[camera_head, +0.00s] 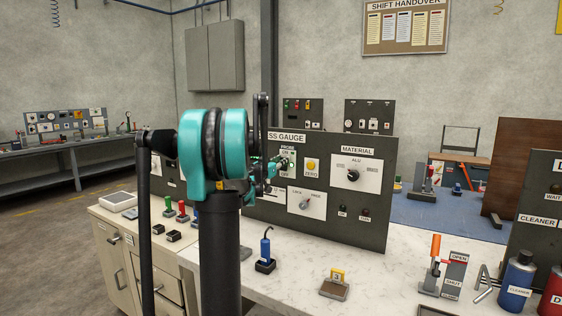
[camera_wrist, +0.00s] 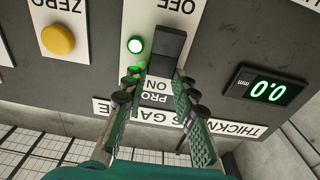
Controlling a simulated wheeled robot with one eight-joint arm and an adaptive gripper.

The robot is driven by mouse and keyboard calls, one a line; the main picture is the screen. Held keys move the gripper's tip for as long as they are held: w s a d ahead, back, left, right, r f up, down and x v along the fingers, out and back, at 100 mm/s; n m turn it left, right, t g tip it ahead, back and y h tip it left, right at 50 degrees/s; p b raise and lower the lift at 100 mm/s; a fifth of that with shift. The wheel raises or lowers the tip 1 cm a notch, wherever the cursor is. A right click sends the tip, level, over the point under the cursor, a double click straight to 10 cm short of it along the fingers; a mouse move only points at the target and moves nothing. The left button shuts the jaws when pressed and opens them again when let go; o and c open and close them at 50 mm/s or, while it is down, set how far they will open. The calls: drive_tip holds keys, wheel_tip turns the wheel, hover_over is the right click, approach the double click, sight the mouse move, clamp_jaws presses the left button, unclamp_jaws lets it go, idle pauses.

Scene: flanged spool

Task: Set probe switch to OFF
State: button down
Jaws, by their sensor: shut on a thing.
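The probe switch (camera_wrist: 168,48) is a black lever on a white plate of the dark thickness gauge panel (camera_head: 375,218). In the wrist view, which is upside down, OFF is printed above the lever and ON below it. A green lamp (camera_wrist: 136,45) beside the lever is lit. The display (camera_wrist: 269,90) is lit and reads 0.0 mm. In the head view my gripper (camera_head: 274,166) is at the probe plate, and my arm hides part of the panel.
A yellow ZERO button (camera_wrist: 58,40) sits beside the probe plate. A material knob (camera_head: 353,175) and a lever dial (camera_head: 305,203) are on the same panel.

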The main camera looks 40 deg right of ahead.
drive_tip(key=shift+s+a+f+t+h, duration=0.15)
drive_tip(key=shift+f+t+h, duration=0.1)
drive_tip(key=shift+h, duration=0.6)
drive_tip(key=shift+w+a+f+t+h, duration=0.1)
drive_tip(key=shift+f+t+h, duration=0.15)
drive_tip(key=shift+h, duration=0.6)
drive_tip(key=c, duration=1.2)
unclamp_jaws()
drive_tip(key=v, duration=1.2)
drive_tip(key=shift+s+a+r, duration=0.1)
drive_tip(key=shift+a, duration=0.05)
